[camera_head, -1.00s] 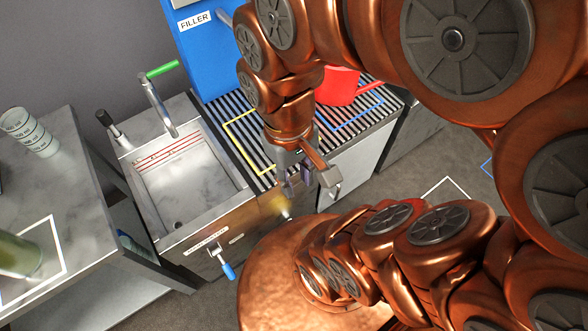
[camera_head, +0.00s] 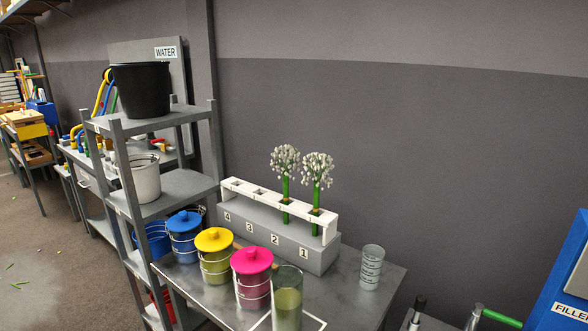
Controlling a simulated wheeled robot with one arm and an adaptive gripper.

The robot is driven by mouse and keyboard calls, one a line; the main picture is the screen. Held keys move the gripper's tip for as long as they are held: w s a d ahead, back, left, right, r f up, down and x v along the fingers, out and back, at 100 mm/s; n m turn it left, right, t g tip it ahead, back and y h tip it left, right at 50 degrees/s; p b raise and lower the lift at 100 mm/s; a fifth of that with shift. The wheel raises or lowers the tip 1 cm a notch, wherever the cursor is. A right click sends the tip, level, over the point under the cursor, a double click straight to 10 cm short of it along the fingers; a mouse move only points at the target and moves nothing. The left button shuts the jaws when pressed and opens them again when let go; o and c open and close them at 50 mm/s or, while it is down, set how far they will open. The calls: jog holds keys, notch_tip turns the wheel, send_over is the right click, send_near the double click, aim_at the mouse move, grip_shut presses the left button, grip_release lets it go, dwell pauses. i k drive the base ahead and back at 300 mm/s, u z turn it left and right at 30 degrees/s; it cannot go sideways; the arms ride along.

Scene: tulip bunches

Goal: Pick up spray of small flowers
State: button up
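Two sprays of small white flowers on green stems stand upright in a white-topped rack (camera_head: 262,199) on the metal table. The left spray (camera_head: 285,160) is near the number 2. The right spray (camera_head: 317,170) is near the number 1. The other two visible openings, on the side of 3 and 4, look empty. The lower stem ends are hidden by the rack. My gripper is not in view now.
A glass vase (camera_head: 287,305) with greenish liquid stands at the table's front. Pink (camera_head: 252,262), yellow (camera_head: 214,240) and blue (camera_head: 184,222) lidded jars stand left of it. Clear stacked cups (camera_head: 371,268) are at right. A shelf (camera_head: 180,185) with buckets stands at left.

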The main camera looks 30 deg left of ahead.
aim_at(292, 156)
jog(key=u, duration=1.45)
jog(key=k, duration=0.6)
jog(key=u, duration=0.75)
jog(key=i, duration=0.85)
jog(key=u, duration=0.5)
jog(key=i, duration=1.3)
jog(key=z, duration=0.65)
jog(key=i, duration=0.35)
jog(key=z, duration=0.3)
